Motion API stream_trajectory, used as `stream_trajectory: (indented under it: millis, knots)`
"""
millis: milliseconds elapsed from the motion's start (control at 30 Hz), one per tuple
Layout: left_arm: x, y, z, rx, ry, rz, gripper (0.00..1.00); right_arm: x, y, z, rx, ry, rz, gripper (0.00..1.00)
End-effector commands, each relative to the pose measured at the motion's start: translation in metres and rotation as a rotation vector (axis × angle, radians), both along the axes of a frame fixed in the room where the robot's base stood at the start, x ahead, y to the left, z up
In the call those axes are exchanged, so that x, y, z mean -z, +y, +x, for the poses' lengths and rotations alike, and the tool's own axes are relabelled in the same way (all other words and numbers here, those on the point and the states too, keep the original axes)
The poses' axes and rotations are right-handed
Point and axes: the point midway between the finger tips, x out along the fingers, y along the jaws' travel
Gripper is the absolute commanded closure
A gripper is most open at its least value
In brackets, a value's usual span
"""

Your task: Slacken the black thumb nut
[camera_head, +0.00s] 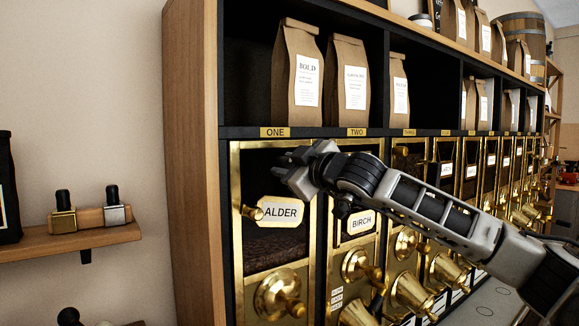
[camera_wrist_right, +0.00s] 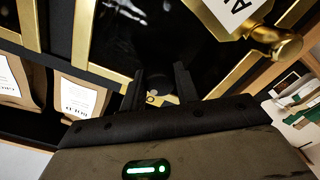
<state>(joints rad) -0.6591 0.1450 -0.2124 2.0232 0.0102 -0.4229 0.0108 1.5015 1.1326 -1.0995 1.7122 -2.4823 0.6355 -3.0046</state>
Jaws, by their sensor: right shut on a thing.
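My right gripper (camera_head: 284,163) reaches in from the right to the top of the ALDER bin (camera_head: 236,190), just below the ONE label. In the right wrist view the two dark fingers of my right gripper (camera_wrist_right: 159,90) stand on either side of a small dark round part, the black thumb nut (camera_wrist_right: 158,85), at the bin's top edge. The fingers are shut on it. In the head view the nut is hidden by the gripper. My left gripper is not in view.
The ALDER plate (camera_head: 281,212) and a brass knob (camera_head: 252,212) sit just below the gripper. The BIRCH bin (camera_head: 361,222) is to the right, partly behind my arm. Paper bags (camera_head: 297,80) stand on the shelf above. A small wall shelf (camera_head: 85,240) is at left.

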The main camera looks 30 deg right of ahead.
Motion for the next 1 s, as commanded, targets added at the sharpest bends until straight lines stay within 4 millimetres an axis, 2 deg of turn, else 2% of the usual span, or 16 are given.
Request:
stream_trajectory:
  millis: [600, 633, 667, 700, 1000]
  knots:
    - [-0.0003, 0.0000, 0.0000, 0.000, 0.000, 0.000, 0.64, -0.0033, -0.0007, -0.0002, 0.001, -0.008, -0.011, 1.00]
    - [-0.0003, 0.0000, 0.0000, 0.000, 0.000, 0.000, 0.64, -0.0033, -0.0007, -0.0002, 0.001, -0.008, -0.011, 0.67]
    - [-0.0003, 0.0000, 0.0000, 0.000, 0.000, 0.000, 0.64, -0.0033, -0.0007, -0.0002, 0.001, -0.008, -0.011, 0.58]
    - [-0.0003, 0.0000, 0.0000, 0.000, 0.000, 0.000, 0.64, -0.0033, -0.0007, -0.0002, 0.000, -0.007, -0.011, 0.55]
    - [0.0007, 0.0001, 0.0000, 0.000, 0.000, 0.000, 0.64, -0.0010, -0.0004, -0.0017, 0.000, -0.004, -0.012, 0.55]
